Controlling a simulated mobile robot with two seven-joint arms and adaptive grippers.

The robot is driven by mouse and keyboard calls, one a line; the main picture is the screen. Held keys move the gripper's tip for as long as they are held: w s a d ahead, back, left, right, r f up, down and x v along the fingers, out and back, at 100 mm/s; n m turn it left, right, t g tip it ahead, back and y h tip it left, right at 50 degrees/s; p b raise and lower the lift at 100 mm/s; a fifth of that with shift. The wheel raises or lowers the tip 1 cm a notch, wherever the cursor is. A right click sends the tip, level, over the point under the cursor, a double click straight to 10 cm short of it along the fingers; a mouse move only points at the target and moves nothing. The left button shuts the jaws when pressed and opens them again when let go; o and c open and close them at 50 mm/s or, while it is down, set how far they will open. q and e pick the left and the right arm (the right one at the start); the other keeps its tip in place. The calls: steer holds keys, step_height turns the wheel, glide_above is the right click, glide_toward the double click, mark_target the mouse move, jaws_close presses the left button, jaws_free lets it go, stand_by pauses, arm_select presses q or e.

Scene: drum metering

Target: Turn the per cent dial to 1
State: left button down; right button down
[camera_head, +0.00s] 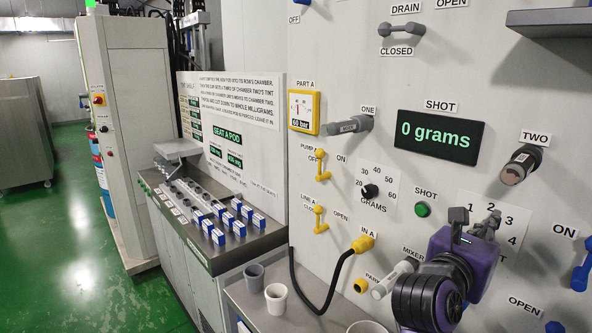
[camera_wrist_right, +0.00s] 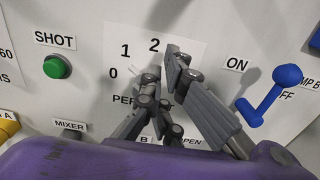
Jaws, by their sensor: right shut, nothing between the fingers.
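The per cent dial's white scale plate (camera_head: 508,232) is on the panel at the right, with numbers 1 to 4 showing. In the right wrist view the plate (camera_wrist_right: 188,50) shows 0, 1 and 2 and a partly covered label. The dial knob is hidden behind my fingers, so I cannot tell its setting. My right gripper (camera_head: 474,217), with a purple body, is shut and empty in front of the plate. Its fingers (camera_wrist_right: 163,85) also show in the right wrist view. I cannot tell whether they touch the knob. My left gripper is not in view.
A green shot button (camera_head: 422,210) and the grams dial (camera_head: 370,191) are left of the plate. The mixer handle (camera_head: 392,279) is at lower left. A blue lever (camera_head: 582,268) is to the right. The shot display (camera_head: 440,134) reads 0 grams.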

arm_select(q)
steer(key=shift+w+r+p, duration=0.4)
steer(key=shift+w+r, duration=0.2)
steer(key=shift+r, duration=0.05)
arm_select(e)
steer(key=v, duration=0.6)
steer(key=shift+d+r, duration=0.15)
steer(key=shift+r, duration=0.05)
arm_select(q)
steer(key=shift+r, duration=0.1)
